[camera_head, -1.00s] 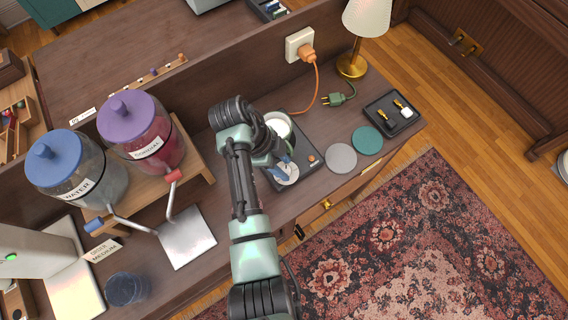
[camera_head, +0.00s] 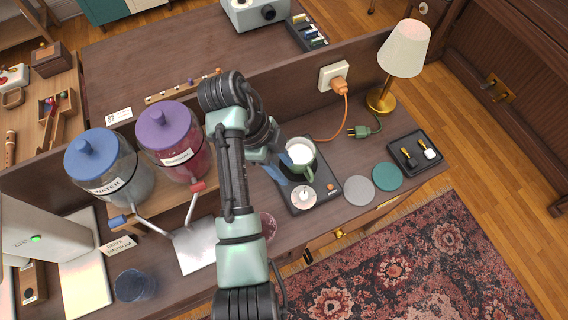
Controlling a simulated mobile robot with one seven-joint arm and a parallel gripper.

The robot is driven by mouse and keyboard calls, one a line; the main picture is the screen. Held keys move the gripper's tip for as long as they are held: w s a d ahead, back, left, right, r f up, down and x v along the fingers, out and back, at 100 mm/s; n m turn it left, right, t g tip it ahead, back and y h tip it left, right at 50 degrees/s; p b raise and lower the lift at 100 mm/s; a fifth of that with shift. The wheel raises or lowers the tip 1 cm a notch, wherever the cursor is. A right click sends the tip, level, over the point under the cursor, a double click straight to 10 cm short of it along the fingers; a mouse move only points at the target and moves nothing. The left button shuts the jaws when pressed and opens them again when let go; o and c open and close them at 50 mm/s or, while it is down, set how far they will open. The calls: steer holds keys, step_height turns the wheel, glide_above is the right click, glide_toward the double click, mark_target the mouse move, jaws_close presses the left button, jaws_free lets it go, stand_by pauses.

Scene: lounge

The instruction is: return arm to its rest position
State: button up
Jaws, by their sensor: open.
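My arm reaches up from the bottom middle of the head view, bent at the elbow. My gripper (camera_head: 282,172) is open and points down to the right, at the left side of a black appliance plate (camera_head: 329,190). Whether a finger touches the plate or mug, I cannot tell.
Blue-lidded (camera_head: 106,172) and purple-lidded (camera_head: 172,140) dispensers stand left of my arm, above a metal drip tray (camera_head: 194,247). A lamp (camera_head: 402,52), a socket (camera_head: 333,77) with an orange cord, coasters (camera_head: 359,191) and a black tray (camera_head: 414,152) are to the right.

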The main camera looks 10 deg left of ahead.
stand_by(0.3)
steer(key=w+r+n+t+y, duration=0.3)
steer(key=w+r+n+t, duration=0.4)
steer(key=w+r, duration=0.7)
step_height(320, 180, up, 20)
steer(key=w+d+n+t, duration=0.15)
steer(key=n+t, duration=0.25)
steer(key=t, duration=0.5)
steer(key=s+d+r+n+t, duration=0.2)
steer(key=s+r+t, duration=0.3)
steer(key=s+r, duration=0.4)
steer(key=s+d+r+n+t+y, duration=0.1)
steer(key=s+r+n+t, duration=0.4)
steer(key=r, duration=1.3)
steer(key=s+d+t, duration=0.1)
steer(key=s, duration=0.3)
steer(key=shift+s+d+r+n+t, duration=0.2)
steer(key=shift+s+r+n+t, duration=0.05)
steer(key=shift+r+n+t, duration=0.1)
steer(key=shift+f, duration=0.1)
